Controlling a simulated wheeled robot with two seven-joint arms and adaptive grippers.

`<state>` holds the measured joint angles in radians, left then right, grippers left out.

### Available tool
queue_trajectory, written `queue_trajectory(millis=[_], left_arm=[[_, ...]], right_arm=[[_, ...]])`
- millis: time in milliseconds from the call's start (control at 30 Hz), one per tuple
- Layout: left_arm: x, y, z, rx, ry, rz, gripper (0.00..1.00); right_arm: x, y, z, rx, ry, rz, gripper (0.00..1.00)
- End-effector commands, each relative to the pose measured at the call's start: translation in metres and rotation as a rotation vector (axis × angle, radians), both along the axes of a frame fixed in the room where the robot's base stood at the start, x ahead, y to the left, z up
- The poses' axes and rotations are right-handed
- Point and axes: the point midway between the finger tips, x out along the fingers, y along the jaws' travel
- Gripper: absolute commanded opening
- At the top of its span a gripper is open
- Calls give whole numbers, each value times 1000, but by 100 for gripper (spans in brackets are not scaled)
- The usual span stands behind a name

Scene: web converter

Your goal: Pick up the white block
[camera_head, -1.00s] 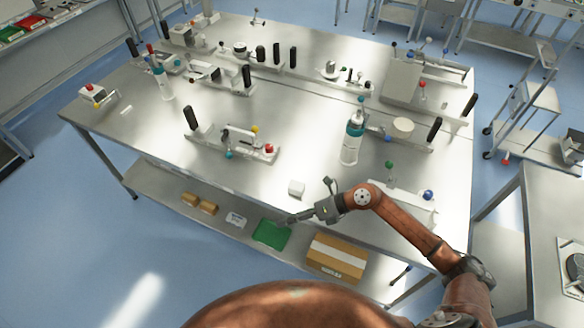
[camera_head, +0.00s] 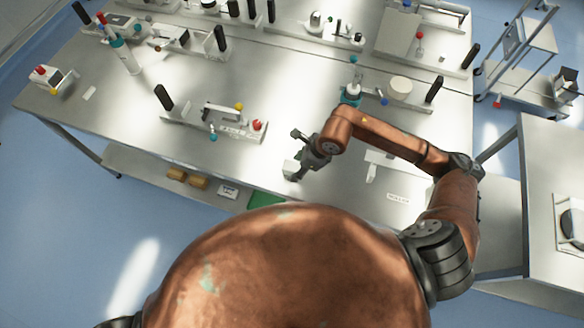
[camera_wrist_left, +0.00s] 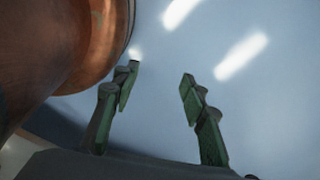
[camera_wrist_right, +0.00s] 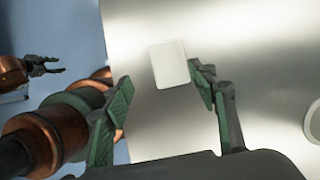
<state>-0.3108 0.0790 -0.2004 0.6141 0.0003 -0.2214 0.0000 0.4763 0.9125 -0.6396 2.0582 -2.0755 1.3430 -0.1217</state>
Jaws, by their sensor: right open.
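The white block (camera_head: 289,168) lies on the steel table (camera_head: 230,170) near its front edge. In the right wrist view the block (camera_wrist_right: 170,63) lies flat just beyond my right gripper's fingertips (camera_wrist_right: 160,77), closer to the right finger. My right gripper (camera_head: 296,155) is open and empty, low above the table beside the block and partly covering it in the head view. I cannot tell whether a finger touches the block. My left gripper (camera_wrist_left: 158,80) is open and empty over the blue floor, away from the table.
A fixture with a black handle and red and yellow knobs (camera_head: 236,124) stands left of the block. A green item (camera_head: 266,200) is on the lower shelf.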

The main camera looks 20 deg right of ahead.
Motion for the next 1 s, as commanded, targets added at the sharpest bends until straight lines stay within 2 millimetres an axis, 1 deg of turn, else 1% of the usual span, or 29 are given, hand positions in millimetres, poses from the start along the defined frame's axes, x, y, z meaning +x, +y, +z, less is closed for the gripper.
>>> queue_trajectory(millis=[33,100,167,267,300,400,467,533,733,833,1000], left_arm=[[-7,0,5,1,7,2,40],[-17,1,5,1,18,4,40],[-18,1,5,1,21,5,40],[0,1,6,1,2,-1,40],[11,1,7,1,-12,-3,40],[38,-1,9,-1,-47,-9,40],[43,-1,10,-2,-55,-10,40],[39,-1,9,-1,-49,-10,40],[13,0,7,0,-16,-3,40],[7,1,7,1,-9,-2,40],[5,1,6,0,-6,-1,40]], right_arm=[[5,6,-7,3,7,-1,53],[10,8,-17,1,8,-2,53],[12,10,-24,2,8,-3,53],[12,12,-30,1,7,-2,53],[12,12,-30,1,5,-1,53],[12,12,-31,1,5,-1,53],[12,12,-31,0,6,-1,53],[12,12,-31,1,5,-1,50],[12,12,-30,1,6,-2,36],[12,12,-30,1,6,-2,29],[12,12,-30,1,6,-2,17]])
